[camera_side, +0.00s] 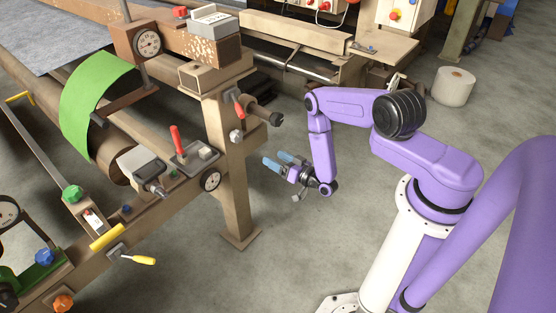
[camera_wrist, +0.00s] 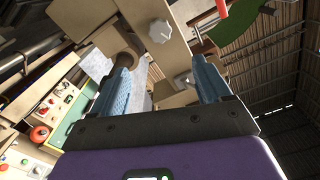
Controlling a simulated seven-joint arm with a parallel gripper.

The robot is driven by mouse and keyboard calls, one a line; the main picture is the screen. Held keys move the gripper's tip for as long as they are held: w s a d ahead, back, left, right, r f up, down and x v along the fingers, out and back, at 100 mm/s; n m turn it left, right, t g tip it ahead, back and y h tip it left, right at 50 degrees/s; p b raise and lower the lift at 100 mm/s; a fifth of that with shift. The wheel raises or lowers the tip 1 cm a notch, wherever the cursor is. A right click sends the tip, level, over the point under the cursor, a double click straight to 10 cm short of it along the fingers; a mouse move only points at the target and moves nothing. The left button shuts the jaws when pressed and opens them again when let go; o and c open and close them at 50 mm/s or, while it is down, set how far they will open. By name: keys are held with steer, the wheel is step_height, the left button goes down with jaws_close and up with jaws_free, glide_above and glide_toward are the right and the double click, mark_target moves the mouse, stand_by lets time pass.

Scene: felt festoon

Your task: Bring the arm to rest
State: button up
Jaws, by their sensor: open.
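My gripper (camera_side: 277,163) is to the right of the machine's upright post, apart from it, with its two blue fingers pointing left. In the wrist view my gripper (camera_wrist: 162,82) shows both blue fingers spread wide with nothing between them. My purple arm is bent, with its forearm hanging down to the wrist. The wrist view looks past the fingers at a beige machine part with a grey knob (camera_wrist: 160,31).
The beige post (camera_side: 232,170) stands left of my gripper. A red-handled lever (camera_side: 238,104) and dark knob (camera_side: 276,119) stick out above it. A control box (camera_side: 403,12) is at the back, and a white roll (camera_side: 453,86) stands on the floor. The floor below my gripper is clear.

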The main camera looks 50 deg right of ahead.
steer(key=shift+w, duration=0.1)
steer(key=w+a+r+n+g+y, duration=0.45)
steer(key=w+a+r+n, duration=0.2)
steer(key=w+a, duration=0.35)
steer(key=s+a+r+n+g, duration=0.4)
steer(key=a+r+g, duration=0.2)
steer(key=a+r, duration=0.4)
steer(key=s+a+r+n+g+h, duration=0.1)
steer(key=s+r+g, duration=0.1)
steer(key=s+r, duration=0.5)
steer(key=s+a+r+n+g+h, duration=0.15)
steer(key=s+r, duration=0.25)
steer(key=s, duration=0.7)
steer(key=s+d+r+n+g, duration=0.1)
steer(key=s+d+r+g, duration=0.1)
steer(key=s, duration=0.7)
steer(key=s+d+r+n+g+h, duration=0.1)
steer(key=s+d+r, duration=0.3)
steer(key=s, duration=0.6)
steer(key=shift+s+d+n+g+h, duration=0.35)
steer(key=shift+d+n, duration=0.45)
steer(key=shift+d, duration=0.35)
